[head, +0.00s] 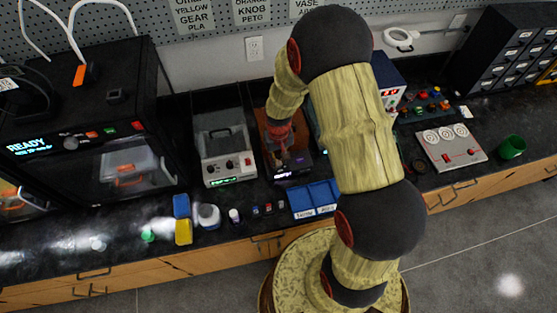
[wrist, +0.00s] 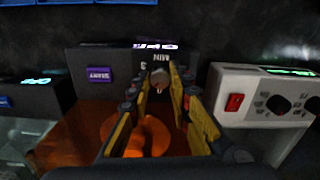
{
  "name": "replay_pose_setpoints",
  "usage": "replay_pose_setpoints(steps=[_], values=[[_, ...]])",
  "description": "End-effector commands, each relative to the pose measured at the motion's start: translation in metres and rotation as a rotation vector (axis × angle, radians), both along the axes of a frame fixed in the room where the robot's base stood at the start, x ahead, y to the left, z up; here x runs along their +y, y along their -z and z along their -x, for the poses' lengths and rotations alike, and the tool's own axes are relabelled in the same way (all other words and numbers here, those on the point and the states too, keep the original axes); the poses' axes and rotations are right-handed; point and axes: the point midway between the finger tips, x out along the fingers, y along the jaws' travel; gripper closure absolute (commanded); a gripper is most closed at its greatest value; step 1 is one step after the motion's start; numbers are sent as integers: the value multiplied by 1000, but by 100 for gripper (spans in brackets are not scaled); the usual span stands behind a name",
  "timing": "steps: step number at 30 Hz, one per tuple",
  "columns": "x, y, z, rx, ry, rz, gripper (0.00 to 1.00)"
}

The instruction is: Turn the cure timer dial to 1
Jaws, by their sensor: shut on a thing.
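The cure unit (head: 270,105) has a translucent orange hood and a black front panel (wrist: 115,62), seen upside down in the wrist view. The panel has a purple Start button (wrist: 99,75), a lit display (wrist: 155,45) and the markings MIN and 3. The small grey timer dial (wrist: 161,75) is between my fingertips. My gripper (wrist: 160,88) is shut on the dial, with a yellow-and-black finger on each side. It hides most of the dial, and I cannot read its pointer. In the head view my gripper (head: 279,152) is over the front of the unit, partly hidden.
A white machine (wrist: 265,95) with a red switch and black knobs stands beside the unit; it also shows in the head view (head: 228,171). Blue bins (head: 315,197) sit in front. A large black printer (head: 85,120) is at the left. Several small bottles line the counter's front.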

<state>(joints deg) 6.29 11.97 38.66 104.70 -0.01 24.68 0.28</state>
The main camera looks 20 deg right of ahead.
Motion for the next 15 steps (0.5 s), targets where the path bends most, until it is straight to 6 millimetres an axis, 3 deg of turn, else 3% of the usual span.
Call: replay_pose_setpoints(steps=[6, 7, 15], values=[[0, 0, 0, 0, -1, 0, 100], [0, 0, 0, 0, -1, 0, 80], [0, 0, 0, 0, -2, 0, 64]])
